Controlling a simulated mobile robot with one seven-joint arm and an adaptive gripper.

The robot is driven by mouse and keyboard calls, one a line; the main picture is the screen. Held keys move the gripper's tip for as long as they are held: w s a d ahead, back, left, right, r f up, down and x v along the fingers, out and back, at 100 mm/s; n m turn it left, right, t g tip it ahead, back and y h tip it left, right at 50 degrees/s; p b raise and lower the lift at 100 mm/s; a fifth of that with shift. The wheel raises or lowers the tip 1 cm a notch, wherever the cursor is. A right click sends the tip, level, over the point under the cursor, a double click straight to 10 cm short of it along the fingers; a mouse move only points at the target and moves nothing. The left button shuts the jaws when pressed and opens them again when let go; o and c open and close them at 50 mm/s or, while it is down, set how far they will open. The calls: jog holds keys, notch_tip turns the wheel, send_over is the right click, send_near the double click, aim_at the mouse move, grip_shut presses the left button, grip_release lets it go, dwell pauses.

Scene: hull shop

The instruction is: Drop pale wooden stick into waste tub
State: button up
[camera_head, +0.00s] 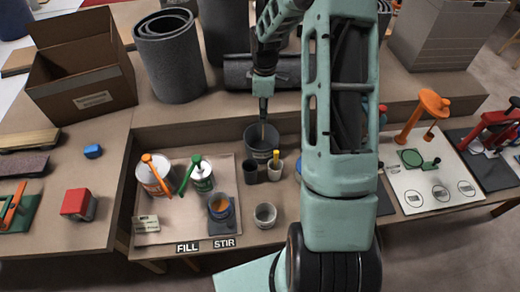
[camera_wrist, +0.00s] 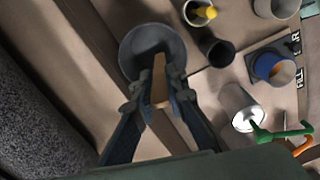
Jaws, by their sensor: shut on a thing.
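The waste tub (camera_head: 258,148) is a dark grey round bucket at the back of the bench; it also shows in the wrist view (camera_wrist: 128,50), below my fingers. My gripper (camera_head: 263,104) points down above the tub. In the wrist view my gripper (camera_wrist: 157,88) is shut on the pale wooden stick (camera_wrist: 158,72). The stick's far end overlaps the tub's opening in the picture. In the head view the stick (camera_head: 262,131) is thin and hangs down at the tub's mouth. I cannot tell how far its lower end is below the rim.
A dark cup (camera_head: 250,172) and a pale cup with a yellow item (camera_head: 275,172) stand just in front of the tub. A blue cup (camera_head: 221,208), a grey cup (camera_head: 265,214) and two cans (camera_head: 152,178) stand nearer.

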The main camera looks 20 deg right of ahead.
notch_tip(320, 180, down, 8)
jog(key=d+n+b, duration=0.1)
jog(key=b, duration=0.3)
jog(key=shift+w+d+n, duration=0.2)
jog(key=shift+w+n, duration=0.1)
jog(key=shift+w, duration=0.05)
jog(key=shift+r, duration=0.15)
jog(key=o, duration=0.8)
jog(key=shift+o, duration=0.2)
notch_tip(320, 180, up, 12)
